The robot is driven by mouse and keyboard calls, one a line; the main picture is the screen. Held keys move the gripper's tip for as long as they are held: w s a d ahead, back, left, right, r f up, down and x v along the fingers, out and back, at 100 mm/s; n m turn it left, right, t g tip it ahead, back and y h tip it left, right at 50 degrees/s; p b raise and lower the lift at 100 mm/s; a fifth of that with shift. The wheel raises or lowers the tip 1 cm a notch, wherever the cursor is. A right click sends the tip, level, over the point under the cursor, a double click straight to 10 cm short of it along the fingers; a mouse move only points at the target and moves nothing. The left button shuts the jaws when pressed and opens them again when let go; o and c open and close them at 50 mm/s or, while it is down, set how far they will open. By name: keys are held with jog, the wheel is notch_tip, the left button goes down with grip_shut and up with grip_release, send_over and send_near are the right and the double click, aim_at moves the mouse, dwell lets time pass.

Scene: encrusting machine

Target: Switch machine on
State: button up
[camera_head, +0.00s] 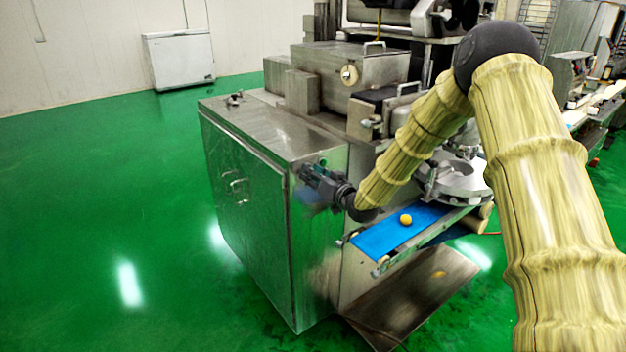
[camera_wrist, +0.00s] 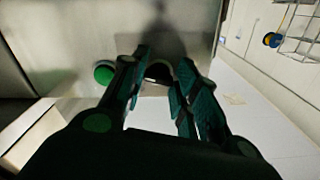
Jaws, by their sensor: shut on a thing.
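The encrusting machine (camera_head: 320,250) is a large steel cabinet that fills the middle of the head view. My gripper (camera_head: 318,180) is at the right end of the cabinet's front, close to its panel. In the wrist view, the two fingers of my gripper (camera_wrist: 163,66) stand on either side of a dark round knob (camera_wrist: 158,73) on the steel panel and are shut on it. A green round button (camera_wrist: 104,73) sits just left of the knob, beside the left finger. The knob's marking is not readable, and the fingers hide part of it. In the head view, my gripper hides the controls.
A blue conveyor belt (camera_head: 392,238) with an orange ball (camera_head: 406,219) on it lies right of and below my gripper. A steel tray (camera_head: 420,295) is under the belt. Green floor (camera_head: 100,220) at left is clear. A white chest (camera_head: 180,60) stands far back.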

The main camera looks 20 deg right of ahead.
jog(key=shift+r+m+b, duration=0.15)
jog(key=shift+m+b, duration=1.3)
jog(key=shift+m, duration=1.75)
jog(key=o, duration=1)
jog(key=v, duration=1.2)
